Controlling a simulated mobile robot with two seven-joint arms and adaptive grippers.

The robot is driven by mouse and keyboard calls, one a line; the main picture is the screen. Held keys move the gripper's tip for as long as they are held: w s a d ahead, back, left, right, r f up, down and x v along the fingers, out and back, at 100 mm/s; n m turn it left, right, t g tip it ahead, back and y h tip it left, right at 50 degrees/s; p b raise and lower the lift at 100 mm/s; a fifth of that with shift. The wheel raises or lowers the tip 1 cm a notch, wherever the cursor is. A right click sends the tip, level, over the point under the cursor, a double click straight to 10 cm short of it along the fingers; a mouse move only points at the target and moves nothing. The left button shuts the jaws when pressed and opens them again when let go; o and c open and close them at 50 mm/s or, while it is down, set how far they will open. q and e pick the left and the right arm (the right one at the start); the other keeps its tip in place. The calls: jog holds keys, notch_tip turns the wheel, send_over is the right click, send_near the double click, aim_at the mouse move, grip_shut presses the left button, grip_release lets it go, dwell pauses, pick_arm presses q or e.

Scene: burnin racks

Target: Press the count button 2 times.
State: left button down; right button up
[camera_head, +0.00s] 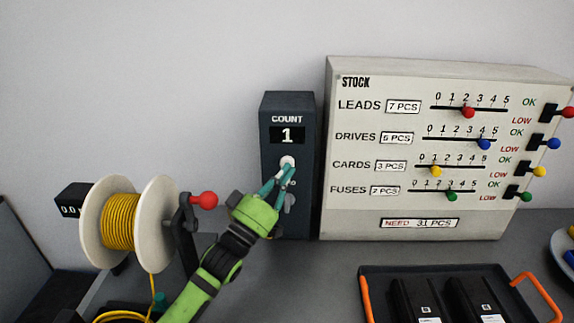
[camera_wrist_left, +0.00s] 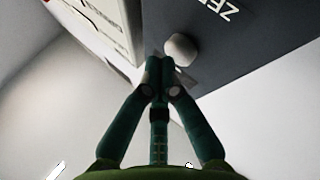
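The dark count box (camera_head: 288,108) stands against the back wall, and its display reads 1. A round white button (camera_head: 287,161) sits below the display. My left gripper (camera_head: 284,172) is at the front of the box with its fingertips close together and empty, just below the white button. In the left wrist view the shut fingertips (camera_wrist_left: 160,64) are next to the white button (camera_wrist_left: 181,48); I cannot tell whether they touch it. Part of the box's lower front is hidden behind the gripper. My right gripper is not in view.
A cream stock panel (camera_head: 450,85) with sliders stands right of the box. A spool of yellow wire (camera_head: 119,221) with a red-knobbed crank (camera_head: 204,200) is at the left. A black tray (camera_head: 378,272) with orange handles lies at the front right.

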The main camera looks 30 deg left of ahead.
pick_arm(q)
jog(key=shift+w+a, duration=0.2)
jog(key=shift+w, duration=0.2)
dwell(0.8)
jog(key=shift+s, duration=0.15)
jog(key=shift+s+d+p, duration=0.35)
jog(key=shift+s+d, duration=0.05)
jog(key=shift+s, duration=0.3)
jog(key=s, duration=0.1)
jog(key=s+d+p, duration=0.1)
jog(key=s, duration=0.1)
jog(key=s+d+p, duration=0.1)
jog(key=shift+s+d, duration=0.1)
jog(key=shift+s, duration=0.1)
dwell(0.8)
